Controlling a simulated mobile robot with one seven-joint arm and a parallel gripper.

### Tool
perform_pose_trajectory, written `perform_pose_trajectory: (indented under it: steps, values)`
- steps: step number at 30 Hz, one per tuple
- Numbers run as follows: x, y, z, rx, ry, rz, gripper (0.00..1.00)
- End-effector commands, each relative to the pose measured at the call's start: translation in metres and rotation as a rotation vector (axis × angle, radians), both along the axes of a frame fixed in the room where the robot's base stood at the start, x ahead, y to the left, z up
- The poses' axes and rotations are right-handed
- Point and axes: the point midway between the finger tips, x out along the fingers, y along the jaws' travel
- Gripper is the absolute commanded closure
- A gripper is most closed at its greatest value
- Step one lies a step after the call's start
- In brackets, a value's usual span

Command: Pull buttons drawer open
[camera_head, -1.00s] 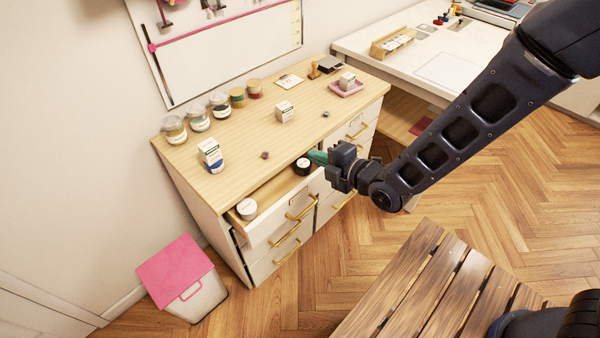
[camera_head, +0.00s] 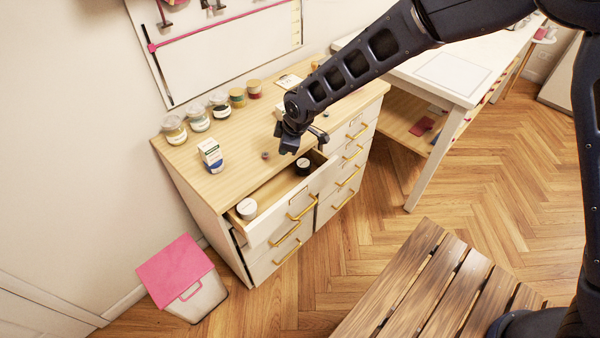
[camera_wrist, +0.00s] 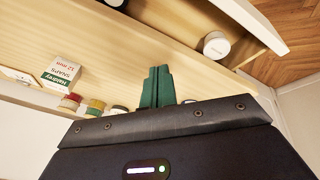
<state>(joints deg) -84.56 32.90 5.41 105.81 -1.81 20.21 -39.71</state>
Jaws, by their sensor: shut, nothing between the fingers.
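The wooden-topped cabinet (camera_head: 235,185) has white drawers with gold handles. Its upper-left drawer (camera_head: 290,222) is pulled out, holding a white-lidded round container (camera_head: 246,208) and a black one (camera_head: 303,167). That drawer's front (camera_wrist: 255,20) and the white-lidded container (camera_wrist: 216,45) also show in the wrist view. The right-column drawers (camera_head: 350,165) look closed. No readable label tells which drawer is for buttons. My gripper (camera_head: 287,149) is above the cabinet top near the drawer's back, apart from the handles. Its green fingers (camera_wrist: 157,86) are together and empty in the wrist view.
Several jars (camera_head: 221,104) and a small box (camera_head: 210,155) stand along the cabinet top. A pink-lidded bin (camera_head: 177,275) is at the cabinet's left. A slatted wooden bench (camera_head: 425,295) stands in front. Floor is clear between bench and cabinet.

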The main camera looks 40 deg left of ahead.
Motion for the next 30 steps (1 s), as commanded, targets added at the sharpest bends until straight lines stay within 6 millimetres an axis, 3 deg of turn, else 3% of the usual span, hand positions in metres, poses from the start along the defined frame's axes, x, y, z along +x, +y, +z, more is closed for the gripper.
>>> perform_pose_trajectory:
  steps: [12,30]
  values:
    - [0.02,0.013,0.035,-0.457,0.04,-0.413,1.0]
    - [0.033,0.008,0.08,-0.713,-0.026,-0.686,1.0]
